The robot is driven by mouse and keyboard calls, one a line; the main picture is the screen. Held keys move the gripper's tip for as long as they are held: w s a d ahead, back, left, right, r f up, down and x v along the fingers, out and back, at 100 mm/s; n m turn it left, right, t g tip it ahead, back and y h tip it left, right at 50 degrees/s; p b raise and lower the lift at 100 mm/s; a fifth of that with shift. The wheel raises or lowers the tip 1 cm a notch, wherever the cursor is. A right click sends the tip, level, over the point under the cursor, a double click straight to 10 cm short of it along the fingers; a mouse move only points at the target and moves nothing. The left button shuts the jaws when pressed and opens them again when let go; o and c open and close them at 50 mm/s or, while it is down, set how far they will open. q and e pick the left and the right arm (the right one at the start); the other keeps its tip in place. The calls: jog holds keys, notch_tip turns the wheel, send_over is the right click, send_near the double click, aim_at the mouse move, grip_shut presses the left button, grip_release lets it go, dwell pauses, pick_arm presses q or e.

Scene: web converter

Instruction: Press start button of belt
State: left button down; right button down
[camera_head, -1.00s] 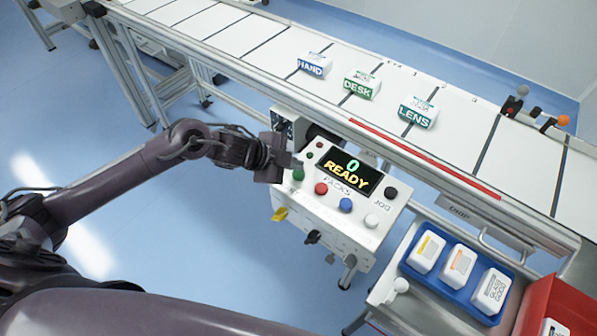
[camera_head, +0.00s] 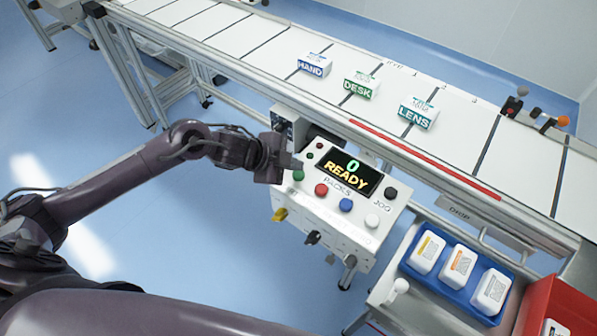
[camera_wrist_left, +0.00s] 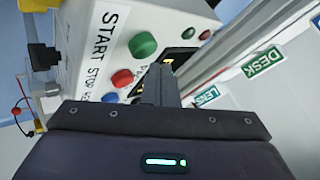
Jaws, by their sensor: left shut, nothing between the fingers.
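The control box (camera_head: 330,215) stands at the near side of the belt (camera_head: 460,130). Its screen (camera_head: 348,172) reads 0 READY. The green button (camera_head: 298,176) is at its left end, beside red (camera_head: 321,189) and blue (camera_head: 346,204) buttons. In the left wrist view the green button (camera_wrist_left: 143,45) lines up with the label START (camera_wrist_left: 105,32), and the red button (camera_wrist_left: 122,77) with STOP. My left gripper (camera_head: 294,163) is shut and empty, its tip just above and beside the green button in the head view. In the wrist view its fingertips (camera_wrist_left: 160,75) appear apart from the green button. My right gripper is not in view.
Packs labelled HAND (camera_head: 314,65), DESK (camera_head: 361,86) and LENS (camera_head: 417,114) sit on the belt. A blue tray (camera_head: 447,290) with white bottles and a red bin (camera_head: 550,300) are at lower right. White and black buttons are also on the box.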

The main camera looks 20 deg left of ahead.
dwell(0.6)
pick_arm(q)
jog(key=shift+f, duration=0.45)
